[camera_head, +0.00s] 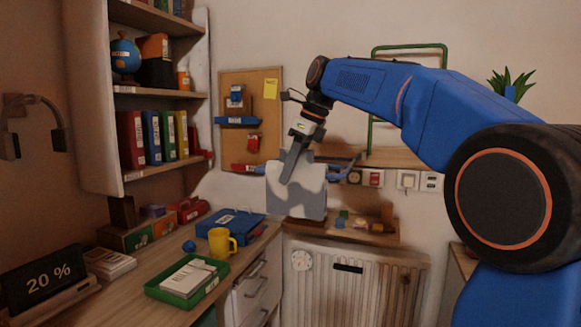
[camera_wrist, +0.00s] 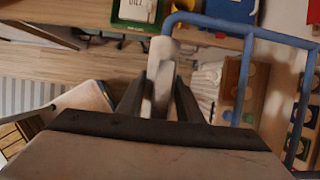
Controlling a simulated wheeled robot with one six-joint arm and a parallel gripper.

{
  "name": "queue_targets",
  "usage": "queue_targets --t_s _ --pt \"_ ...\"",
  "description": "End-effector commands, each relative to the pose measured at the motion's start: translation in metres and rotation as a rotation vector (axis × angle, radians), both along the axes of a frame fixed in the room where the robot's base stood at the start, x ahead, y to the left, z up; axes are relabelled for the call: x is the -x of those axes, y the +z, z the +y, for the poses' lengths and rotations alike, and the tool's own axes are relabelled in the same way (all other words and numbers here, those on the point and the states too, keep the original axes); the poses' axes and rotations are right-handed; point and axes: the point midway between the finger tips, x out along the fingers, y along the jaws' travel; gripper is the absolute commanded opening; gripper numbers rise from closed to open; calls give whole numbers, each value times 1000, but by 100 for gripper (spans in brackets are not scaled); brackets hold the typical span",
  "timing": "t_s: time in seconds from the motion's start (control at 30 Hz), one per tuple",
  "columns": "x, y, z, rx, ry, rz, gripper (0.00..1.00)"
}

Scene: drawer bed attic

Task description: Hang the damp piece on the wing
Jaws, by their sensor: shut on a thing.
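A pale cloth with grey patches (camera_head: 312,198) hangs in my gripper (camera_head: 291,165) in the head view. In the wrist view, my gripper (camera_wrist: 160,98) is shut on the cloth (camera_wrist: 160,62), a narrow white strip between the fingers. A blue tubular wing (camera_wrist: 278,37) extends right from the cloth in the wrist view, its curved corner right at the cloth's upper end. In the head view, part of the blue wing (camera_head: 345,161) shows right of the cloth. I cannot tell whether the cloth lies over the tube or only beside it.
A green tube frame (camera_head: 409,46) stands upright against the wall. A radiator (camera_head: 335,285) is below the cloth. The desk at left holds a yellow mug (camera_head: 220,243), a green tray (camera_head: 187,282) and a blue case (camera_head: 232,226). Shelves with binders (camera_head: 150,137) are above it.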

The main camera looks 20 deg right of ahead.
Motion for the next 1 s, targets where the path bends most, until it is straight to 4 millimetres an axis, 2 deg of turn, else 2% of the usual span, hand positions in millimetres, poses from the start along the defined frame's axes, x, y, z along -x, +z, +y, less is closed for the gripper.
queue_targets --t_s 0.37,0.4,0.47,0.8,1.0 --pt "0 -2 0 0 0 0 10" --pt "0 -2 0 0 0 0 40" --pt "0 -2 0 0 0 0 54" --pt "0 0 -1 0 0 0 54" --pt "4 19 -7 0 -1 -2 54"
